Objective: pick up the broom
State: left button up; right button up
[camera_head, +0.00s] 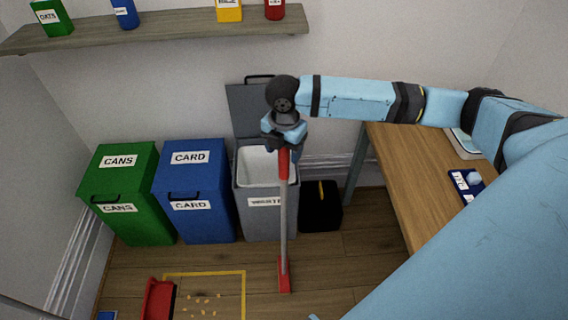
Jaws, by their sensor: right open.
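The broom (283,215) stands upright in front of the grey bin, with a red grip at its top, a grey pole and a red head on the floor. My right gripper (284,148) points down at the top of the red grip and is open. Its fingers overlap the grip's upper end in the picture; I cannot tell whether they are around it or just in front of it. My left gripper is not in view.
A green bin (120,185), a blue bin (195,180) and an open grey bin (262,220) stand along the wall. A black box (322,212) is beside them. A wooden table (408,185) is at right. A red dustpan (157,298) and crumbs (205,300) lie at front left.

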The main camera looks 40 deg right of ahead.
jog(key=shift+r, duration=0.1)
grip_shut()
dwell(0.3)
